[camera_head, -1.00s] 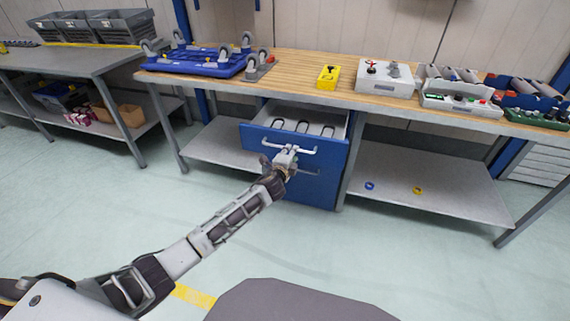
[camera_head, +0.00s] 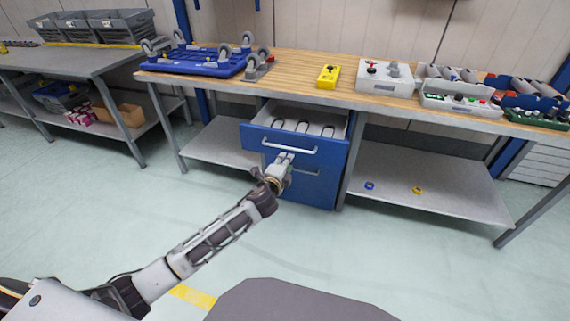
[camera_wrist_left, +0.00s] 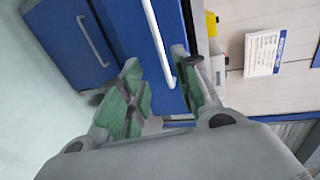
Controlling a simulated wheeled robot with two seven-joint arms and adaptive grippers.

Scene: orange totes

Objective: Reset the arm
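My left gripper (camera_head: 284,158) is in front of the blue drawer cabinet, just below the white handle (camera_head: 290,147) of the pulled-out upper drawer (camera_head: 255,133). In the left wrist view the two green-padded fingers of the left gripper (camera_wrist_left: 157,62) stand apart with nothing clamped between them. The drawer handle (camera_wrist_left: 156,38) shows beyond the gap between the fingers and looks clear of them. The lower drawer (camera_head: 312,190) is closed. My right gripper is in neither view.
The cabinet hangs under a wooden-topped workbench (camera_head: 300,68). On it are a blue wheeled dolly (camera_head: 200,64), a yellow box (camera_head: 328,77) and a grey control box (camera_head: 388,77). A lower shelf (camera_head: 430,190) holds two small rings. The floor (camera_head: 390,250) in front is clear.

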